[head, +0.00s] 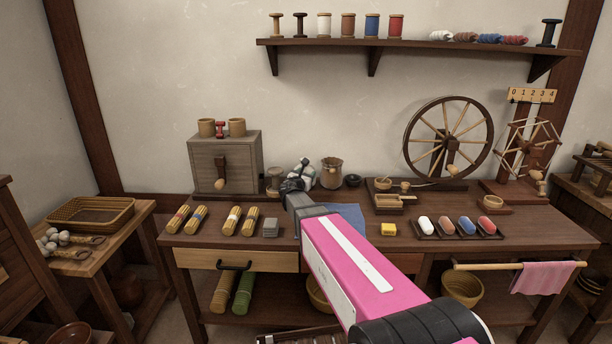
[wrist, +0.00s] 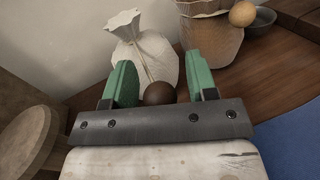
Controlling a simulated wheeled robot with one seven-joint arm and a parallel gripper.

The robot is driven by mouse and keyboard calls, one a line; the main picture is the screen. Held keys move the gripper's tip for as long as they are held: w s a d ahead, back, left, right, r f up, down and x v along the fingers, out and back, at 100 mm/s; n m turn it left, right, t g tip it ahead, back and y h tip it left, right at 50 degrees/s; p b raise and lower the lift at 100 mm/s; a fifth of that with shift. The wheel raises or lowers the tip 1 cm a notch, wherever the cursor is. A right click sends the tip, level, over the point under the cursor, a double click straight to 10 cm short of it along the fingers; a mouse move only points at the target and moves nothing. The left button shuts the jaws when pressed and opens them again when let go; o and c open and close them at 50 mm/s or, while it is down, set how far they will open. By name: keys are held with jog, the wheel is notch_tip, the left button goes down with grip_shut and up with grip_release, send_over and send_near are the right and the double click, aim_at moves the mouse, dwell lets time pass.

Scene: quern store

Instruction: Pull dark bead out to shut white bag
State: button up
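The white bag (wrist: 146,55) stands on the table, its neck gathered and flared at the top, a thin cord running down its front. It also shows in the head view (head: 304,167), partly hidden by my gripper. The dark bead (wrist: 159,93) sits in front of the bag, low between my fingers. My gripper (wrist: 160,80) is open, with one green finger on each side of the bead and a visible gap on both sides. Its lower part is hidden by the gripper's body. In the head view my gripper (head: 292,186) reaches to the bag's front.
A tan bag (wrist: 212,38) with a light wooden bead (wrist: 243,13) stands just right. A dark bowl (wrist: 262,20) is beyond it. A wooden spool (head: 274,178) stands left of the white bag. A blue cloth (head: 347,214) lies in front to the right.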

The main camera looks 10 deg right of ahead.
jog(key=v, duration=1.1)
dwell(0.4)
